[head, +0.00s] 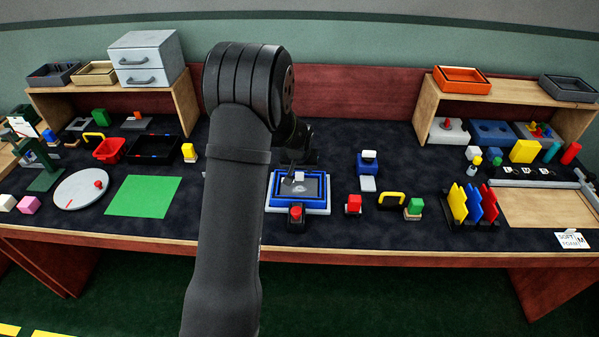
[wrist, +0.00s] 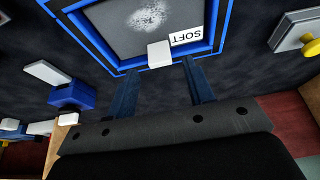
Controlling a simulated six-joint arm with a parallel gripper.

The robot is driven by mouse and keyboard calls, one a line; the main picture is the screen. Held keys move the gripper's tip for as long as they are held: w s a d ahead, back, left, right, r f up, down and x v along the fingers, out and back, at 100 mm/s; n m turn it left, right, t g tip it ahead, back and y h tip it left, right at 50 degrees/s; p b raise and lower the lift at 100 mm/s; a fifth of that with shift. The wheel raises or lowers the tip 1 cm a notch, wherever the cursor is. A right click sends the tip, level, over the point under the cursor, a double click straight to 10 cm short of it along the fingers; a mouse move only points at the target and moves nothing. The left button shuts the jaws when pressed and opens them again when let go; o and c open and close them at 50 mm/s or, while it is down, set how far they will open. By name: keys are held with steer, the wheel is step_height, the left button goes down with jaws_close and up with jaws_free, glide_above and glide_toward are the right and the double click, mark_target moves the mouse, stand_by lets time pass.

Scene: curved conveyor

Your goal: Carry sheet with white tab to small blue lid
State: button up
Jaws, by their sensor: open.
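A dark grey sheet (head: 314,188) with a speckled pale patch lies inside a blue frame (head: 273,190); the sheet also shows in the wrist view (wrist: 112,22). Its white tab (wrist: 160,54) stands at the near edge, beside a label reading SOFT. My gripper (wrist: 159,66) is open, its two dark blue fingers apart on either side of the tab, with nothing between them that I can see held. A small blue block-like piece (head: 369,167), which may be the small blue lid, stands to the right of the frame with a white top.
A white slab (head: 368,184) lies in front of the blue piece. A red button (head: 295,212) on a dark base stands at the frame's near side. A green mat (head: 143,196) lies left of my arm.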

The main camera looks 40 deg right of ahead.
mark_target(299, 173)
steer(key=v, duration=0.9)
steer(key=x, duration=1.2)
steer(key=shift+r, duration=1.65)
